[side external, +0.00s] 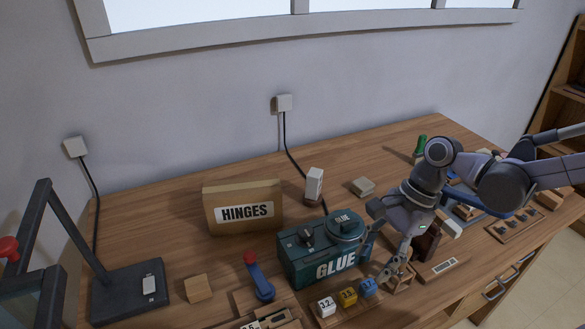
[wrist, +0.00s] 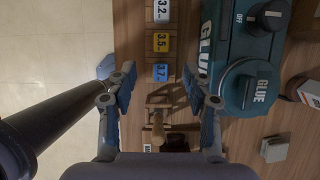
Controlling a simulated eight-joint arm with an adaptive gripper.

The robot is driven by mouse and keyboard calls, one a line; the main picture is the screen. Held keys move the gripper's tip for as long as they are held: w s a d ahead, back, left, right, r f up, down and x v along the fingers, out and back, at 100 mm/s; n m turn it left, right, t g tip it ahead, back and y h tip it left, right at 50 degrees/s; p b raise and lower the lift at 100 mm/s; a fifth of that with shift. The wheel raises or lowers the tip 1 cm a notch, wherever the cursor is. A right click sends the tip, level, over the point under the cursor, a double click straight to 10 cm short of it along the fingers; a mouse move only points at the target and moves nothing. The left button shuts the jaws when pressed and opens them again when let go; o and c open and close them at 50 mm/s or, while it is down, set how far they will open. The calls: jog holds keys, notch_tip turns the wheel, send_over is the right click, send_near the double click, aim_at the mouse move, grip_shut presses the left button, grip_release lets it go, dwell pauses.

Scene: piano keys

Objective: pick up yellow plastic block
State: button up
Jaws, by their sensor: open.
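The yellow plastic block (side external: 348,297), marked 3.5, sits in a row on a wooden strip, between a white block (side external: 326,307) marked 3.2 and a blue block (side external: 368,287). In the wrist view the yellow block (wrist: 162,43) shows beyond my fingertips, with the blue block (wrist: 160,72), marked 3.7, nearer and framed between them. My gripper (wrist: 158,82) is open and empty, its two fingers spread apart. In the side view my gripper (side external: 385,240) is at the right end of the glue machine, above and to the right of the blocks.
The teal glue machine (side external: 310,252) stands right behind the blocks; in the wrist view it (wrist: 240,60) lies right of them. A small wooden stand (side external: 400,280) is beside the blue block. A hinges box (side external: 243,207) stands further back. A blue-handled tool (side external: 260,280) is left.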

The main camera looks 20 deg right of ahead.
aim_at(350, 293)
jog(key=shift+x, duration=5.05)
jog(key=shift+w, duration=0.1)
jog(key=c, duration=1)
